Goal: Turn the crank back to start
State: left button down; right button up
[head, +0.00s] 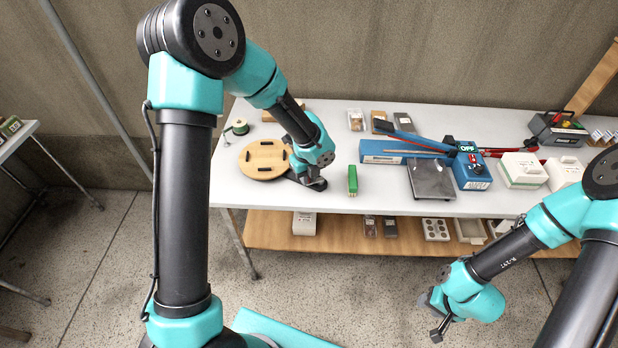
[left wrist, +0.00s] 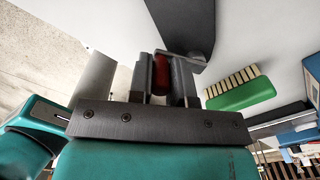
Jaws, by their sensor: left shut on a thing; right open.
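My left gripper (head: 316,184) is low over the table's front edge, beside a round wooden disc (head: 258,162) with black bars on it. In the left wrist view its two fingers (left wrist: 161,82) are shut on a red crank knob (left wrist: 161,70). A dark grey flat part (left wrist: 186,25) lies just beyond the fingers; whether it is the crank's arm I cannot tell. In the head view the knob is hidden by my gripper. My right gripper (head: 437,331) is open and empty, low in front of the table.
A green spool (head: 240,126) stands behind the disc.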

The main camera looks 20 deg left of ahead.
pick_arm(q)
jog(key=shift+w+a+m, duration=0.1)
jog(key=shift+m, duration=0.2)
jog(key=c, duration=1.1)
grip_release()
jog(key=shift+o, duration=0.2)
jog(key=shift+r, duration=0.1)
notch_tip(320, 180, up, 17)
jog(key=shift+r, duration=0.15)
